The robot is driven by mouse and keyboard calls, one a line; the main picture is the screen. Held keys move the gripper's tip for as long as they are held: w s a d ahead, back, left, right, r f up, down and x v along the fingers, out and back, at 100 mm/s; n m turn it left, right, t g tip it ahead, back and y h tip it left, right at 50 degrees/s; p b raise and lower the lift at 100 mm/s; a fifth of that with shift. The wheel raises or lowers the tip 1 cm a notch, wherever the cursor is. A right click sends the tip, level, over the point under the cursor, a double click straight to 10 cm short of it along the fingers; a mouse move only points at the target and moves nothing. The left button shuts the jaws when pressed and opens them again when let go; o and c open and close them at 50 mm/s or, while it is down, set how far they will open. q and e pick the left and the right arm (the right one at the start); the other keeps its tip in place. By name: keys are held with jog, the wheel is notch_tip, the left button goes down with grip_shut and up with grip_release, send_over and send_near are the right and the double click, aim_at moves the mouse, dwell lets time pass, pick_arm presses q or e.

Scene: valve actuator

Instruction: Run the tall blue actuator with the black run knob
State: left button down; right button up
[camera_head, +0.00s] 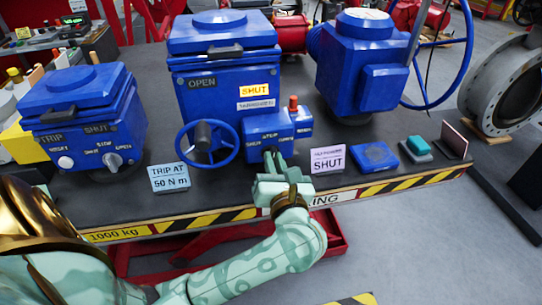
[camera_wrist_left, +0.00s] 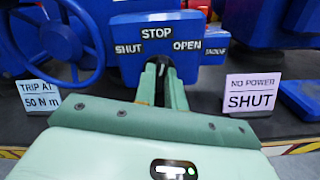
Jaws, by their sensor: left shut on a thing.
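The tall blue actuator (camera_head: 222,85) stands at the middle of the bench, with a yellow SHUT label and a blue handwheel (camera_head: 207,143). Its control box (camera_head: 262,132) sticks out at the lower right, marked STOP, SHUT and OPEN. The box also shows in the left wrist view (camera_wrist_left: 135,62). My left gripper (camera_head: 271,160) is at the front of this box, shut on the black run knob (camera_wrist_left: 161,66), below the STOP mark. The fingers hide most of the knob, so its exact turn is hard to tell. My right gripper is not in view.
A shorter blue actuator (camera_head: 85,115) stands at left and another blue one (camera_head: 362,60) at right. Cards reading TRIP AT 50 N m (camera_head: 169,177) and NO POWER SHUT (camera_head: 327,159) flank my gripper. A flat blue cover (camera_head: 375,156) lies to the right.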

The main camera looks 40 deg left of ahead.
pick_arm(q)
jog(key=m+p, duration=0.3)
jog(key=p, duration=0.1)
jog(key=shift+r+m, duration=0.15)
jog(key=shift+m, duration=0.25)
jog(key=shift+d+m+p, duration=0.1)
jog(key=shift+m+p, duration=0.6)
jog(key=shift+p, duration=0.05)
jog(key=shift+f+m, duration=0.2)
jog(key=shift+m, duration=0.1)
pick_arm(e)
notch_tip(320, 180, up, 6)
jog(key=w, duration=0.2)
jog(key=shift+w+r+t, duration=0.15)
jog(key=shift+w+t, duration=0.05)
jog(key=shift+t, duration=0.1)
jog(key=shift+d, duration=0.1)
pick_arm(q)
jog(key=c, duration=1.5)
grip_release()
jog(key=shift+o, duration=0.2)
jog(key=shift+d+f, duration=0.1)
